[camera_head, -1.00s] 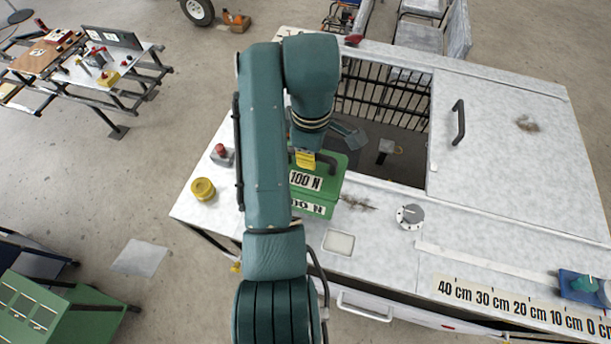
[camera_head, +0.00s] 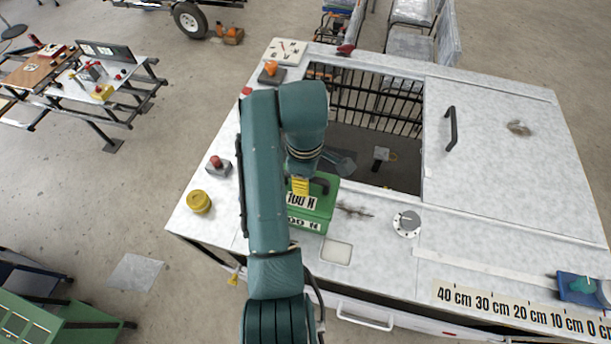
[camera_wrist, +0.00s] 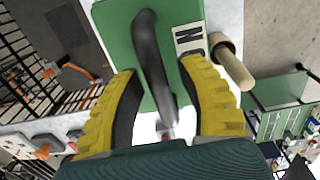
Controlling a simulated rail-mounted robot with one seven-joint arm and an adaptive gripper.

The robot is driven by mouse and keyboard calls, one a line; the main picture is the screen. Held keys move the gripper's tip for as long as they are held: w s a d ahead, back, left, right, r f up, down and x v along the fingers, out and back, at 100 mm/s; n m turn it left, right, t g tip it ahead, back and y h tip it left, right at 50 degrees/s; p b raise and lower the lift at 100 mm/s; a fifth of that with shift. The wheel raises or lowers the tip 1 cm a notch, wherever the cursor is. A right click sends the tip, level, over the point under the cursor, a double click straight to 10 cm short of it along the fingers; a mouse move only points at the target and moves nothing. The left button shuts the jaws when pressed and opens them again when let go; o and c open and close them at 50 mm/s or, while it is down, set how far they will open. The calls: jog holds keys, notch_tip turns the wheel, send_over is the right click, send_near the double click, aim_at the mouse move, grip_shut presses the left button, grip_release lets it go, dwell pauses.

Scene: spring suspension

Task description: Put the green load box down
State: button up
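The green load box (camera_head: 313,225), labelled 100 N, appears to stand on the white bench top, beside the front left corner of the bench opening. Its underside and left side are partly hidden by my arm. My gripper (camera_head: 300,187) is directly above the box. In the wrist view, my gripper (camera_wrist: 162,112) has its yellow fingers apart on either side of the black handle (camera_wrist: 148,50) of the green box (camera_wrist: 120,35). Gaps show between both fingers and the handle, so the fingers are open around it without gripping.
The bench opening (camera_head: 365,160) lies behind the box. A yellow cylinder (camera_head: 199,201) and a red button (camera_head: 216,163) are at left. A dial (camera_head: 407,222) and a pale square plate (camera_head: 336,251) are at right. A centimetre scale (camera_head: 520,308) runs along the front right.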

notch_tip(320, 180, up, 12)
jog(key=w+d+r+m+t, duration=0.4)
jog(key=w+r+m+t, duration=0.45)
jog(key=t, duration=0.35)
jog(key=s+d+r+m+t, duration=0.2)
jog(key=s+r+m+t, duration=0.2)
jog(key=s+r, duration=0.3)
jog(key=shift+s+t, duration=0.4)
jog(key=shift+t, duration=0.3)
jog(key=shift+o, duration=1)
jog(key=s+r+m+t, duration=0.1)
jog(key=s+r+t, duration=0.1)
jog(key=s, duration=0.3)
jog(key=s+d+r+m+t, duration=0.1)
jog(key=s+r+m+t, duration=0.1)
jog(key=s+r, duration=0.2)
jog(key=shift+s+d+r+h, duration=0.2)
jog(key=shift+s+r+h, duration=0.2)
jog(key=shift+s, duration=0.8)
jog(key=shift+w, duration=0.1)
